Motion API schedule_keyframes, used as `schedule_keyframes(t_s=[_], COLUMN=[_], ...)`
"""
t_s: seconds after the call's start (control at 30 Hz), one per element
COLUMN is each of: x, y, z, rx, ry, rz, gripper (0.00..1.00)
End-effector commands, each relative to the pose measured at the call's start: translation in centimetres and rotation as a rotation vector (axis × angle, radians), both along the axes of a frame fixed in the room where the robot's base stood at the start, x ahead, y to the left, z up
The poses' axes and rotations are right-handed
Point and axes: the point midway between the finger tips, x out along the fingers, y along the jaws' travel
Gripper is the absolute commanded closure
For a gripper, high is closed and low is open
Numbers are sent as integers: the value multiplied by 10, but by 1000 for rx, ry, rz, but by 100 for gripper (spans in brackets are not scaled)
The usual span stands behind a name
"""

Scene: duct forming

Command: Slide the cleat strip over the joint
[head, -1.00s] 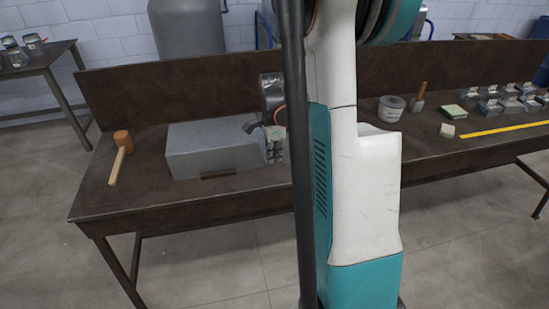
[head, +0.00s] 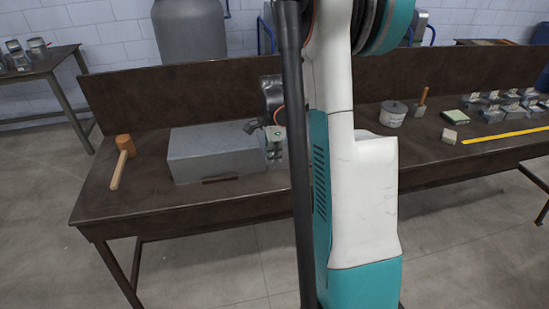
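A grey sheet-metal duct (head: 212,152) lies on the dark workbench at the left of centre. My gripper (head: 273,150) is at the duct's right end, close to it or touching it. The joint is largely hidden behind my gripper and my arm. I cannot make out the cleat strip for certain. The fingertips are too small and partly covered, so I cannot see whether they are open or hold anything.
A wooden mallet (head: 123,158) lies left of the duct. Right of my arm are a grey tub (head: 393,113), a brush (head: 421,101), small blocks (head: 450,136), a yellow ruler (head: 505,136) and several metal pieces (head: 490,101). A back panel (head: 180,88) closes the bench's rear.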

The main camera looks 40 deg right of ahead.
Motion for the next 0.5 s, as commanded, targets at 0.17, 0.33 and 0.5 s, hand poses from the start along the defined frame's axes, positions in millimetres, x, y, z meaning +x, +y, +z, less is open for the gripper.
schedule_keyframes(t_s=[0.17, 0.33, 0.5], x=[7, 14, 20], y=[-4, -8, -12], z=[0, 0, 0], rx=[0, 0, 0], ry=[0, 0, 0], rz=[0, 0, 0], gripper=[100, 100, 100])
